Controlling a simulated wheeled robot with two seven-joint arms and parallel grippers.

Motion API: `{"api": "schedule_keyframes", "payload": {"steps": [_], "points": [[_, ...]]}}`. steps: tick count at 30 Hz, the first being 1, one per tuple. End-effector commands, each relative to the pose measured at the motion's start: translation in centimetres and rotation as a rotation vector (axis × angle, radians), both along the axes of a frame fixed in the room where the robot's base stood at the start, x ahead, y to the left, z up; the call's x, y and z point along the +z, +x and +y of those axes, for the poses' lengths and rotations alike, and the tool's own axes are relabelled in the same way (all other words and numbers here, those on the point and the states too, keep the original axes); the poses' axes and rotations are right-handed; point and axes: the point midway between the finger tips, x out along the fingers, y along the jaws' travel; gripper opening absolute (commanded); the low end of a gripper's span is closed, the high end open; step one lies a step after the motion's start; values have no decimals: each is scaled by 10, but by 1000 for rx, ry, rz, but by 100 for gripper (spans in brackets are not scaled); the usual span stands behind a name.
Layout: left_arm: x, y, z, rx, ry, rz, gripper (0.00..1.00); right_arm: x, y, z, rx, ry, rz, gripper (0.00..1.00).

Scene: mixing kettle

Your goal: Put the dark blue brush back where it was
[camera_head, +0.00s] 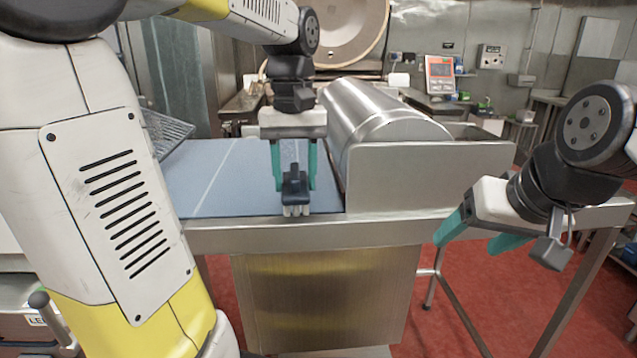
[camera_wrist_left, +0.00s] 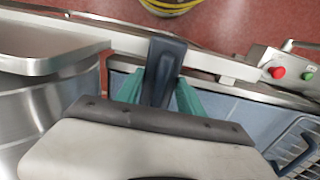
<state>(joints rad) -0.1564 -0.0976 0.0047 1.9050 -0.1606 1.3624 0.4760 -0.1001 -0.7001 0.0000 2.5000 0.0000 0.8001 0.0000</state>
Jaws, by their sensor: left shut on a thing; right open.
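The dark blue brush (camera_head: 295,186) is between the teal fingers of my left gripper (camera_head: 294,178), which is shut on it. Its pale bristles point down, near the front edge of the blue table surface. I cannot tell whether the bristles touch the surface. The brush's dark blue handle also shows in the left wrist view (camera_wrist_left: 164,72), between the teal fingers of my left gripper (camera_wrist_left: 160,92). My right gripper (camera_head: 468,240) is open and empty at the right, in front of the table and over the red floor.
A steel cylinder (camera_head: 375,112) lies on the table behind a raised steel panel (camera_head: 425,175). The blue surface (camera_head: 225,180) left of the brush is clear. A wire rack (camera_head: 168,132) is at the left; red and green buttons (camera_wrist_left: 278,73) show in the wrist view.

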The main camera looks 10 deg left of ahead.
Motion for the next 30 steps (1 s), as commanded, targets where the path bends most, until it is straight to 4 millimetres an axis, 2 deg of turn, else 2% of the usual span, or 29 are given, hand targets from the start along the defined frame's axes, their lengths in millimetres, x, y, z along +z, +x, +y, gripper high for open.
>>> {"api": "schedule_keyframes", "payload": {"steps": [9,15,24,30], "points": [[-9,85,5,1,1,2,7,0,0,0,0,0,0,71],[-13,127,7,1,1,0,7,0,0,0,0,0,0,71],[-15,150,9,2,1,1,7,0,0,0,0,0,0,71],[-46,147,9,1,1,3,7,0,0,0,0,0,0,71]]}}
